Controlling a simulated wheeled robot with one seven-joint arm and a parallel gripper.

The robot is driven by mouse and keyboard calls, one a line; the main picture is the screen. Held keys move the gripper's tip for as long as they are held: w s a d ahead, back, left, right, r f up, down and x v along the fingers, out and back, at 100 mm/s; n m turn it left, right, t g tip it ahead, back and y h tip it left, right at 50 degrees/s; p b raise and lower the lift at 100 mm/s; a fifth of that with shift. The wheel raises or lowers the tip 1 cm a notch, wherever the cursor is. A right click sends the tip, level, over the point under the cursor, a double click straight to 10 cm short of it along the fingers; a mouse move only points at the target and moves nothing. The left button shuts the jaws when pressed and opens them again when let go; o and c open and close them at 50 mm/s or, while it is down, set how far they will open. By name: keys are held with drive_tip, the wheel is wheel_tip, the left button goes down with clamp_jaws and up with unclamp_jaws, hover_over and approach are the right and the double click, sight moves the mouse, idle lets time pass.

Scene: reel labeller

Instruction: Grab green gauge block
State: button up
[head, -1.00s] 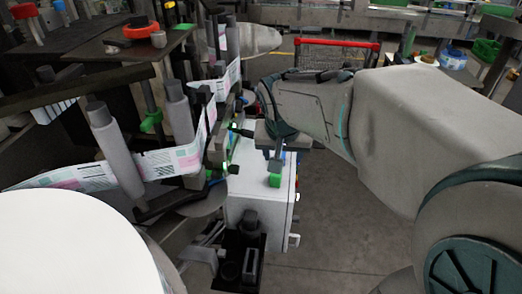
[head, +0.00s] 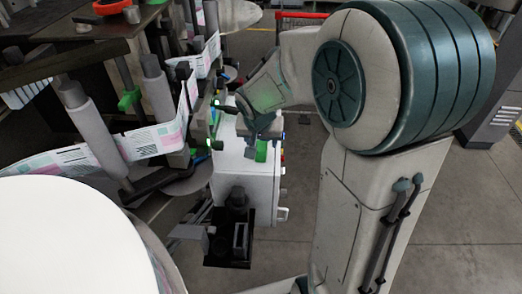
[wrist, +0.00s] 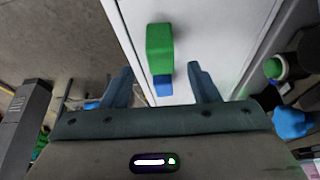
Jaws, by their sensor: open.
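The green gauge block (wrist: 160,47) stands on the flat top of a white cabinet (wrist: 205,22) in the wrist view. A small blue piece (wrist: 162,86) shows right beside its lower end; I cannot tell if they touch. My gripper (wrist: 158,78) is open, its two blue-grey fingers apart, with the blue piece between their tips in the picture and the green block just beyond. In the head view the green block (head: 261,151) shows beside my gripper (head: 255,145), partly hidden by it.
The labelling machine with its printed label web (head: 85,155) and grey rollers stands left of the cabinet. A large white reel (head: 75,235) fills the near left. A black bracket (head: 229,242) sits at the cabinet's near side. Grey floor (head: 300,190) is open to the right.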

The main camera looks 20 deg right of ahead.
sight(261, 146)
drive_tip(key=x, duration=0.4)
drive_tip(key=shift+f, duration=0.15)
drive_tip(key=shift+a, duration=0.1)
drive_tip(key=c, duration=1.1)
